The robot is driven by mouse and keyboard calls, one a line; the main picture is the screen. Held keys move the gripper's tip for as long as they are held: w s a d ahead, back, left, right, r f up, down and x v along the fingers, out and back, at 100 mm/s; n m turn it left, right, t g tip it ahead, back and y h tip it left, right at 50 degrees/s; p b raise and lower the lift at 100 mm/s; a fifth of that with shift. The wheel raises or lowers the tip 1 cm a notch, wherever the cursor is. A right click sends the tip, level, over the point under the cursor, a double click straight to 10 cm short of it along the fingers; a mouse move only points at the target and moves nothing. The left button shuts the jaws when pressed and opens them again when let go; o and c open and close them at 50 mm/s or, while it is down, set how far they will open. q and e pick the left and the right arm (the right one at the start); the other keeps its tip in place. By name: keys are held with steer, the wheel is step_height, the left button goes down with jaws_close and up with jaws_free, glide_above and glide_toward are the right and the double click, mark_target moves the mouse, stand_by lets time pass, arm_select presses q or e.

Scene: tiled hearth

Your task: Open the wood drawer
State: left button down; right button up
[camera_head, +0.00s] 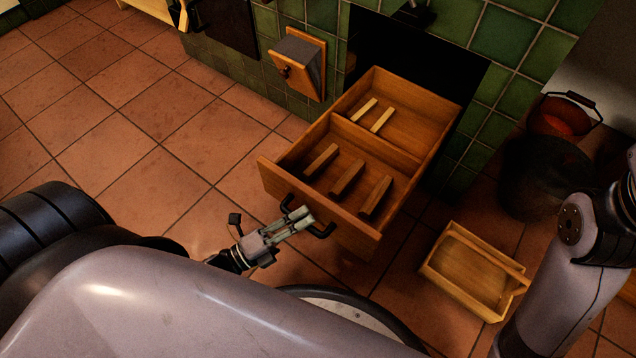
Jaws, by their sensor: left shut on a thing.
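The wood drawer (353,238) stands pulled well out of the dark opening in the green-tiled hearth. It has a black bar handle (325,232) on its front. Inside, a divider splits it: several wood pieces lie in the two compartments, thicker dark ones (347,178) in front and two thin pale ones (382,119) behind. My left gripper (303,216) is at the drawer front, shut on the handle, covering its middle. My right arm shows at the right edge, but its gripper is out of view.
An open wooden tray with a handle bar (446,271) sits on the floor right of the drawer. Behind it stand a dark round pot (545,178) and a reddish bucket (560,118). A small wooden box (300,64) is on the tiled wall. The tiled floor (130,130) at left is clear.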

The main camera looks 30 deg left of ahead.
arm_select(q)
steer(key=s+a+p, duration=0.1)
steer(key=s, duration=0.6)
steer(key=shift+s+a, duration=0.2)
steer(key=shift+s, duration=0.05)
steer(key=shift+s+f, duration=0.1)
steer(key=c, duration=1.8)
jaws_free()
steer(key=shift+o, duration=1)
steer(key=v, duration=1.2)
